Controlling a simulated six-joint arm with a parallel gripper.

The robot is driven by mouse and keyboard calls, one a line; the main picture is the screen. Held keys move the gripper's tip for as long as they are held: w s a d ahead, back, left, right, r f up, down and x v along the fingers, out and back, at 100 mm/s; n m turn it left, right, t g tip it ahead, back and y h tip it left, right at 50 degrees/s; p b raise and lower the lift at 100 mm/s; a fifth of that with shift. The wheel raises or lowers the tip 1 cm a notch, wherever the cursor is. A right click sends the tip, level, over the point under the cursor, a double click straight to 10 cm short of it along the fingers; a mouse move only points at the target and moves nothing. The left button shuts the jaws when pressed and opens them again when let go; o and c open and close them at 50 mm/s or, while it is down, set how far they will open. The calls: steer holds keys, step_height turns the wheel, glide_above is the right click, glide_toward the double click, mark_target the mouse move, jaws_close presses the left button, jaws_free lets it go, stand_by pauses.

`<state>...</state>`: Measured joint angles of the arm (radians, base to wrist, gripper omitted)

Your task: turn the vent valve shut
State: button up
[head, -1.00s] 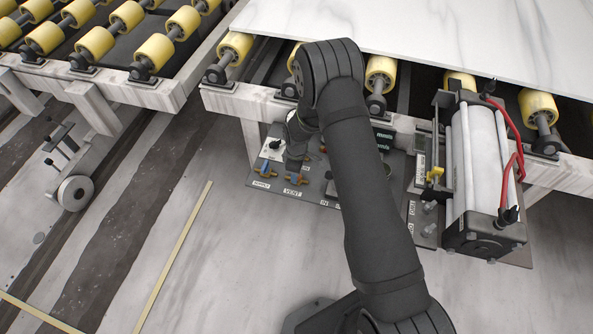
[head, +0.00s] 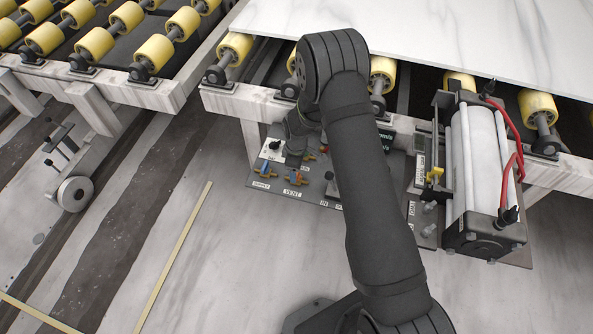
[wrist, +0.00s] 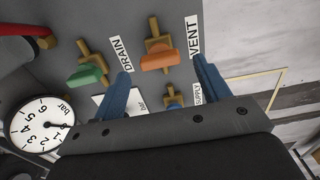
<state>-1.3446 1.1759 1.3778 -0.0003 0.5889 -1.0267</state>
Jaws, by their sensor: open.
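The vent valve (wrist: 160,56) has an orange handle on a brass body, next to the VENT label (wrist: 195,38) in the wrist view. The handle looks crosswise to the brass body. My gripper (wrist: 161,67) is open, its two blue fingers on either side of the orange handle in the picture. I cannot tell whether either finger touches it or how far down they reach.
A green-handled valve (wrist: 88,76) by the DRAIN label and a blue-handled supply valve (wrist: 172,98) sit close by. A pressure gauge (wrist: 38,127) is at the left. In the head view, a cylinder with red hoses (head: 482,165) stands right of the panel; rollers and a slab (head: 440,35) lie behind.

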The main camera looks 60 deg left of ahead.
step_height(320, 180, up, 14)
steer(key=shift+r, duration=0.25)
stand_by(0.3)
step_height(320, 180, down, 17)
steer(key=shift+f, duration=0.2)
stand_by(0.5)
steer(key=shift+r, duration=0.15)
